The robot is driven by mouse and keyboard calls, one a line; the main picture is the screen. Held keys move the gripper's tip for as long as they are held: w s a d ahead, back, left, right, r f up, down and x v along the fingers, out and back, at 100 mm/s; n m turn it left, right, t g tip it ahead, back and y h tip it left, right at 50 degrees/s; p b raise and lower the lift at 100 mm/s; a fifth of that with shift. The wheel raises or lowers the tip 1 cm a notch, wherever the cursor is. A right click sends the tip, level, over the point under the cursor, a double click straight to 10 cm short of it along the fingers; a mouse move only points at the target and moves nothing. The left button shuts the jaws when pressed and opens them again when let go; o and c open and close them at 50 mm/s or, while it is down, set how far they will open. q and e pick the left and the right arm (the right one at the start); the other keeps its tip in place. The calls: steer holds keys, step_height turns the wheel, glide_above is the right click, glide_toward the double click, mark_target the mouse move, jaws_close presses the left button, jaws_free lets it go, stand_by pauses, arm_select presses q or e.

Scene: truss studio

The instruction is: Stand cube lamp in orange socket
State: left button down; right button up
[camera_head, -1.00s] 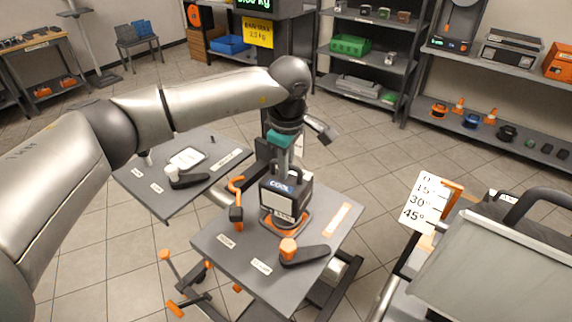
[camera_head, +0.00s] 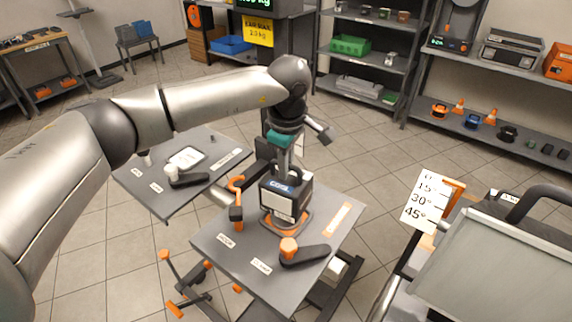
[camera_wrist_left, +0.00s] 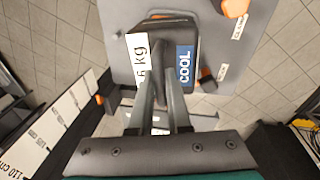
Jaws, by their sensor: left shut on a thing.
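The cube lamp (camera_head: 287,199), a black box with a pale front panel, a COOL label and a top handle, is upright at the orange socket (camera_head: 303,224) on the grey table. The socket's orange rim shows around the lamp's base; whether the lamp is fully seated I cannot tell. My left gripper (camera_head: 285,164) comes from above and is shut on the lamp's handle. In the left wrist view the fingers (camera_wrist_left: 162,100) close on the dark handle, beside the COOL label and a white kg label. My right gripper is not in view.
An orange clamp (camera_head: 237,212) stands left of the lamp, and a dark lever with an orange knob (camera_head: 289,248) lies in front. A second grey table (camera_head: 165,203) adjoins at the left. An angle chart (camera_head: 420,200) and a cart (camera_head: 490,265) stand at the right.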

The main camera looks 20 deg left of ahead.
arm_select(q)
steer(key=shift+r, duration=0.1)
steer(key=c, duration=0.8)
jaws_free()
